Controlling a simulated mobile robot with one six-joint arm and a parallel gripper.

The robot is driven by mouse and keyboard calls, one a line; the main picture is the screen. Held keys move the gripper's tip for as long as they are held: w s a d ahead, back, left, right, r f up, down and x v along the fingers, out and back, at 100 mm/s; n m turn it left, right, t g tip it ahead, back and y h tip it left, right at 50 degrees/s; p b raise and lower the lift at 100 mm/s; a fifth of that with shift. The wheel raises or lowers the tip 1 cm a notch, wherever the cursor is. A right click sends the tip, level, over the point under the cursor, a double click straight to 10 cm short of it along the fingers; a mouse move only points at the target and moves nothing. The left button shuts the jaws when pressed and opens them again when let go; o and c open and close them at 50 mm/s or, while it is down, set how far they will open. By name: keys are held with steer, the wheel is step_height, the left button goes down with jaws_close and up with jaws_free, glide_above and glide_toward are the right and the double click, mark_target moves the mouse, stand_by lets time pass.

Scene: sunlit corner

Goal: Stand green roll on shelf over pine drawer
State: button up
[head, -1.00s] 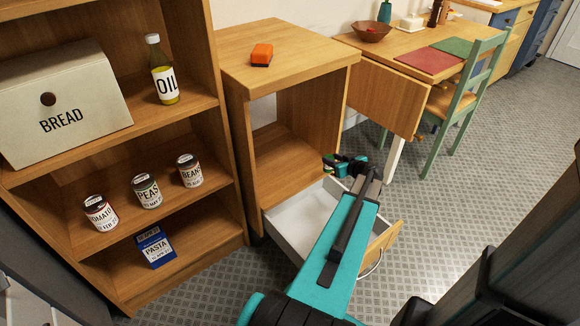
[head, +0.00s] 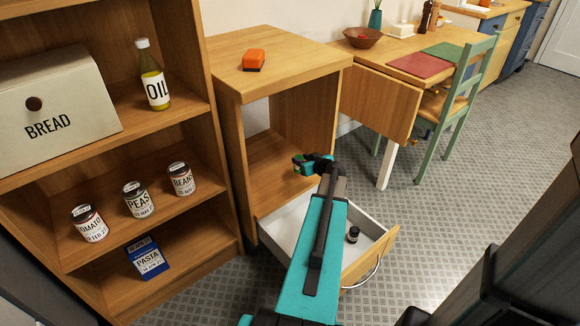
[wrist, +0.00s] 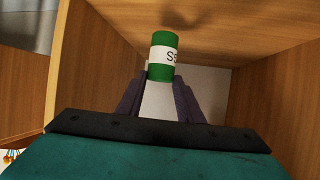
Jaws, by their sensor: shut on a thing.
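The green roll (wrist: 162,72) has a white label with partly readable dark letters. In the wrist view it sits upright between the fingers of my gripper (wrist: 160,88), which is shut on it. In the head view my gripper (head: 310,162) is at the open front of the pine cabinet's compartment, and the roll is small and mostly hidden there. The shelf (head: 268,158) is the compartment's floor, bare where it shows. Below it the pine drawer (head: 372,255) is pulled open, under my arm.
A small dark jar (head: 352,234) stands in the drawer. An orange block (head: 254,60) lies on the cabinet top. A bookcase with cans (head: 138,200) stands left, a drop-leaf table (head: 380,105) right.

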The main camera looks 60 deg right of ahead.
steer(key=shift+w+a+f+b, duration=0.1)
steer(key=shift+w+b, duration=0.1)
steer(key=shift+w, duration=0.8)
steer(key=shift+w+a+f+b, duration=0.1)
steer(key=shift+w+b, duration=0.05)
steer(key=shift+w, duration=0.8)
steer(key=shift+w+a+f+b, duration=0.1)
steer(key=shift+w+f+b, duration=0.15)
steer(key=shift+f+b, duration=0.25)
steer(key=shift+w+d+f+b, duration=0.1)
steer(key=shift+w+f+b, duration=0.2)
steer(key=shift+f, duration=0.4)
steer(key=shift+w+a+f+b, duration=0.1)
steer(key=shift+w+f+b, duration=0.05)
steer(key=shift+f+b, duration=0.4)
steer(key=shift+f+p, duration=0.1)
steer(key=shift+p, duration=0.2)
steer(key=o, duration=1.1)
steer(key=shift+f, duration=0.1)
